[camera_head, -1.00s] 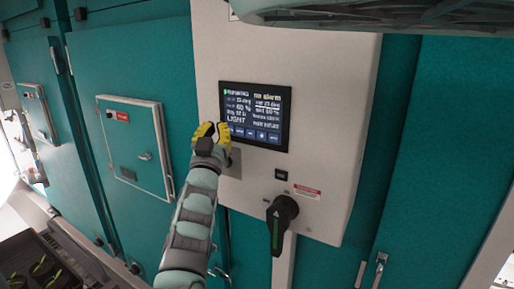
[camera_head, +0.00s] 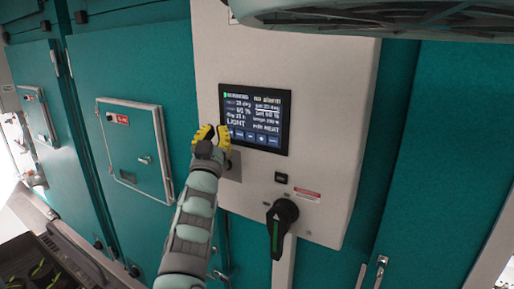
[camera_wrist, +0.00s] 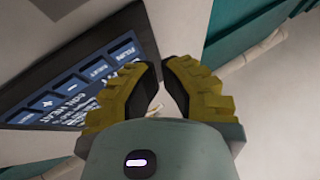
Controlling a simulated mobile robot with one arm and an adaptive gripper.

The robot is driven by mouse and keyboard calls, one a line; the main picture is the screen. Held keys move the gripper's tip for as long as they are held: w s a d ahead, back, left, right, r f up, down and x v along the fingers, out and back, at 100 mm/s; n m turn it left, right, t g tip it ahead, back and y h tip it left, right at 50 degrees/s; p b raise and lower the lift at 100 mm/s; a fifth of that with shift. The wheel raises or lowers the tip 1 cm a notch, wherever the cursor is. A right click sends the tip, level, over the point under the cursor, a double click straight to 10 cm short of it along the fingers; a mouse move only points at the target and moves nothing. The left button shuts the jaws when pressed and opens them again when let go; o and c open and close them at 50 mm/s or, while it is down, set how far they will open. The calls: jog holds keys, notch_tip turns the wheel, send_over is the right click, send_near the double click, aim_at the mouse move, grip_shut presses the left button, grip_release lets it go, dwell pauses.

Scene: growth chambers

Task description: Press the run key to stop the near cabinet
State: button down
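The near cabinet's dark control screen (camera_head: 254,118) is on a pale panel on its teal front. Its status line beside a green mark seems to read running, with "no alarm" next to it. A row of blue keys runs along its lower edge. In the wrist view the run key (camera_wrist: 127,52) is the key nearest my gripper (camera_wrist: 161,68). My gripper (camera_head: 212,132) is at the screen's lower left corner in the head view. Its yellow fingers are drawn together, empty, with a narrow gap showing. Whether a fingertip touches the panel cannot be told.
A black rotary handle (camera_head: 280,226) sticks out below the screen, with a small black switch (camera_head: 281,178) above it. A small framed door (camera_head: 137,146) is to the left. A dark tray with plants (camera_head: 55,268) is at lower left.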

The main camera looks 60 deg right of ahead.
jog(key=shift+d+b, duration=0.4)
jog(key=shift+d+b, duration=0.35)
jog(key=shift+b, duration=0.05)
dwell(0.5)
jog(key=shift+a+r+p, duration=0.1)
jog(key=shift+a+p, duration=0.1)
jog(key=shift+p, duration=0.15)
jog(key=shift+a+p, duration=0.3)
jog(key=shift+p, duration=0.2)
jog(key=shift+a, duration=0.25)
jog(key=shift+a, duration=0.1)
